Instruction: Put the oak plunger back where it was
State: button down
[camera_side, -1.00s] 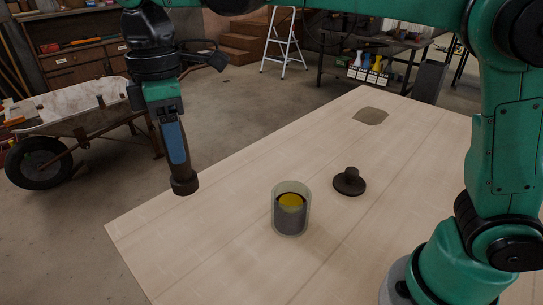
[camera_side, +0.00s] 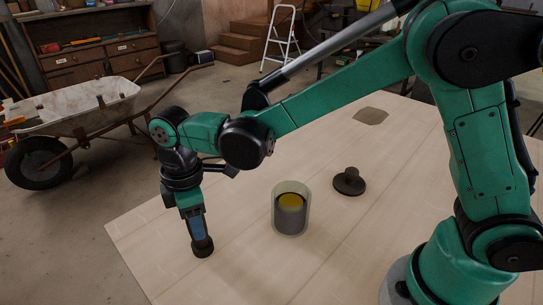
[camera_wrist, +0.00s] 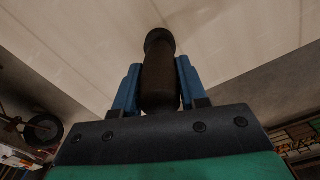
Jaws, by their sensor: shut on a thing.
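My gripper (camera_side: 195,225) is low over the left front part of the pale table and shut on a dark brown rod, which looks like the oak plunger (camera_side: 202,247). The plunger points down, slightly tilted, with its wider end lowest; I cannot tell whether it touches the table. In the wrist view the plunger (camera_wrist: 160,75) sits between the blue fingers, its wider end away from me. A clear jar (camera_side: 290,222) with something yellow and grey inside stands to the right of my gripper.
A dark knobbed disc (camera_side: 349,183) lies right of the jar, and a flat grey-brown patch (camera_side: 370,116) lies farther back on the table (camera_side: 330,250). The tabletop between my gripper and the jar is clear. A wheelbarrow (camera_side: 70,120) stands on the floor at left.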

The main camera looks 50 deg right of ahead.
jog(key=shift+f, duration=0.1)
jog(key=shift+c, duration=2.4)
grip_release()
